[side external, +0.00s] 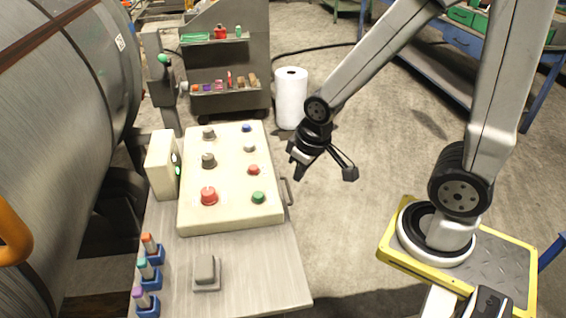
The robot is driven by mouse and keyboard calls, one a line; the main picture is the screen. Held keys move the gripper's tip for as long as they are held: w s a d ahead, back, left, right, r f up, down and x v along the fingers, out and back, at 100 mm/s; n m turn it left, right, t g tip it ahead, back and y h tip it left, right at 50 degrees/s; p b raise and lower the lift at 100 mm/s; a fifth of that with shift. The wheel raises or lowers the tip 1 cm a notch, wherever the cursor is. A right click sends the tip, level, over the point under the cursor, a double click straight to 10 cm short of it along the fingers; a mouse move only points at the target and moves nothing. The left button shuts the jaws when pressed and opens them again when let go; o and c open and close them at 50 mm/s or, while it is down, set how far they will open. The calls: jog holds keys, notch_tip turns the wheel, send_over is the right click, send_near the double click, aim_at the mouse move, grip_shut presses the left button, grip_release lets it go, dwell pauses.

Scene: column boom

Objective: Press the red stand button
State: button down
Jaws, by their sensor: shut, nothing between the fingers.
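A cream sloped console (231,213) stands on the bench and carries several buttons and knobs. A large red button (208,195) sits at its front left. A smaller red button (253,169) sits at its right, behind a green button (258,197). I cannot tell which of these is the stand button. My gripper (299,174) is dark, points downward and is shut and empty. In the picture it is to the right of the console, above and apart from the red buttons.
A pale box (162,165) with green lights stands left of the console. A grey switch block (206,271) and several blue holders (149,277) with coloured-topped pieces are on the front bench. A white roll (291,98) stands behind. Open floor lies right of the bench.

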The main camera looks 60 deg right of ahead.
jog(key=shift+w, duration=0.1)
jog(key=r+n+t, duration=0.2)
jog(key=n+t, duration=0.5)
jog(key=n, duration=0.1)
send_over(251, 165)
jog(key=s, duration=0.2)
jog(key=shift+w+f, duration=0.15)
jog(key=shift+f, duration=0.1)
jog(key=shift+f, duration=0.1)
jog(key=shift+f, duration=4.3)
jog(key=shift+f, duration=0.95)
jog(key=shift+r, duration=0.95)
